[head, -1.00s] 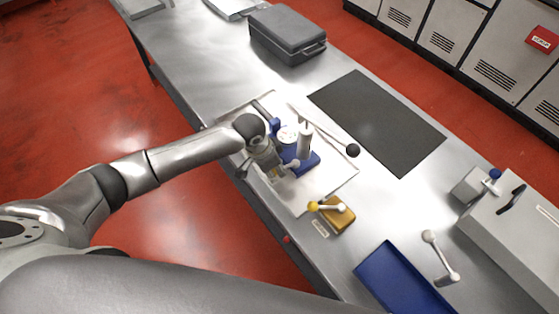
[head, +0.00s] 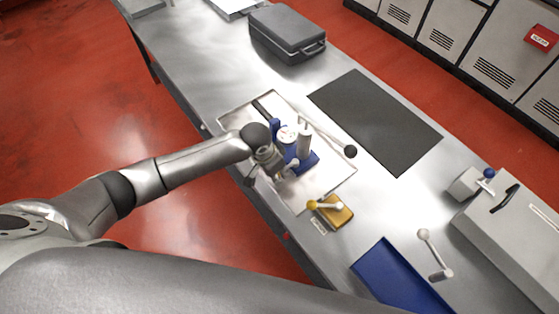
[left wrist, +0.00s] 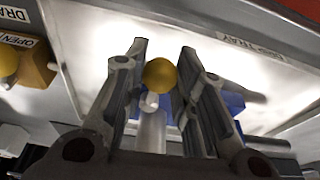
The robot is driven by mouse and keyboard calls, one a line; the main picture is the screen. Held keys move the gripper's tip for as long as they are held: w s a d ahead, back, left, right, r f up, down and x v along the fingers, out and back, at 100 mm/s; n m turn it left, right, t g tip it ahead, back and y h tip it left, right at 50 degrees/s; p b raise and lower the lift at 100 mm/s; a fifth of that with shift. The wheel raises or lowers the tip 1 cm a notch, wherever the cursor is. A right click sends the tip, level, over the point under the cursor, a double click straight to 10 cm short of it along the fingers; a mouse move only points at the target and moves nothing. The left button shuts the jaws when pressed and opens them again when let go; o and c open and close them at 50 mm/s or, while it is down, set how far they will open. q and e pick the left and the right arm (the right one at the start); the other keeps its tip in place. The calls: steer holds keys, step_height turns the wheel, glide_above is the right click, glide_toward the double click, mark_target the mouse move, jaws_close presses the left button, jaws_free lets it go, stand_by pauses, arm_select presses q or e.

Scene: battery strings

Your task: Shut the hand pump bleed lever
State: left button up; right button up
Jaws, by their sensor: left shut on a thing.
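The hand pump (head: 303,140) stands in a pale tray (head: 332,178), with a blue base, an upright light cylinder, a round gauge and a long handle ending in a black ball. My left gripper (head: 277,168) is at the near left side of the pump, low by its base. In the left wrist view my left gripper (left wrist: 162,72) has its fingers on either side of a yellow ball knob (left wrist: 160,76) on a pale stem, the bleed lever, and is shut on it. The lever is mostly hidden by the gripper in the head view. My right gripper is not in view.
A yellow valve block (head: 336,214) with its own lever stands right beside the tray; its knob (left wrist: 8,60) shows in the left wrist view. A blue tray (head: 392,275), a dark mat (head: 376,122) and a grey case (head: 286,34) are on the bench.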

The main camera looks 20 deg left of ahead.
arm_select(q)
steer(key=shift+r, duration=0.1)
steer(key=shift+d+n+p, duration=0.1)
steer(key=shift+n+p, duration=0.2)
steer(key=shift+p, duration=0.05)
steer(key=shift+s+d+n+y+p, duration=0.3)
steer(key=shift+d+n+p, duration=0.3)
steer(key=shift+n+p, duration=0.45)
steer(key=shift+s+d+n+p, duration=0.1)
steer(key=shift+d+n+p, duration=0.15)
steer(key=shift+p, duration=0.15)
steer(key=shift+s+d+n+t+y+p, duration=0.15)
steer(key=shift+d+n+p, duration=0.15)
steer(key=shift+n, duration=0.2)
steer(key=shift+d+n+t+y+p, duration=0.15)
steer(key=shift+d+n+p, duration=0.05)
steer(key=shift+n+p, duration=0.25)
steer(key=shift+d, duration=0.1)
